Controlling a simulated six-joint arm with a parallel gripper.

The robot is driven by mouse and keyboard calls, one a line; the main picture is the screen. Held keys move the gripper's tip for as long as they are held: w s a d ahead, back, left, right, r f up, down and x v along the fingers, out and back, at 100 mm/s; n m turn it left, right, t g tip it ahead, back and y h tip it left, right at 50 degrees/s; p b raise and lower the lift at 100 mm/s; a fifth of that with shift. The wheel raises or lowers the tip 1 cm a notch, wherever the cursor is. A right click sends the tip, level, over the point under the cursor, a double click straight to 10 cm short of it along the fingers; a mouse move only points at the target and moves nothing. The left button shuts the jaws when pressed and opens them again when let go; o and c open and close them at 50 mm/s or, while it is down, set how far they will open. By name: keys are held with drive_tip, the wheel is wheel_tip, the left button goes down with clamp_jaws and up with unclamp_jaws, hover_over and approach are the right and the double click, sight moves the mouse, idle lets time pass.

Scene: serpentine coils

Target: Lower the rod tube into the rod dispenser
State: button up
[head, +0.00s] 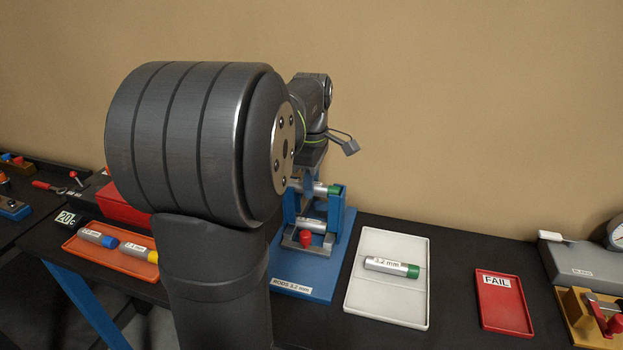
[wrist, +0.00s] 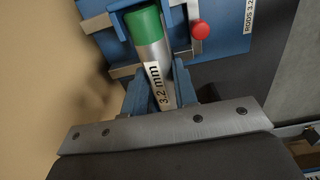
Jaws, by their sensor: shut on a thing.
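The rod dispenser (head: 337,215) is a blue stand with two uprights, a metal front bar, a red knob (head: 305,238) and a base labelled for 3.2 mm rods. A silver rod tube (wrist: 158,62) with a green cap and a 3.2 mm label lies between my gripper's fingers (wrist: 162,100) in the wrist view. My gripper is shut on it. In the head view this tube (head: 318,187) lies level at the top of the uprights; whether it touches them is unclear. A second silver tube (head: 312,224) lies lower in the dispenser. My arm hides part of the gripper.
A white tray (head: 360,300) right of the dispenser holds another green-capped 3.2 mm tube (head: 390,267). A red FAIL tray (head: 503,315) stands further right. An orange tray (head: 90,252) at left holds blue-capped and yellow-capped tubes. The wall is close behind the bench.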

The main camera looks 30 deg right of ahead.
drive_tip(key=o, duration=1.1)
wheel_tip(320, 180, up, 17)
drive_tip(key=shift+r, duration=0.2)
drive_tip(key=shift+f, duration=0.1)
wheel_tip(320, 180, down, 17)
drive_tip(key=shift+f, duration=0.15)
idle(0.4)
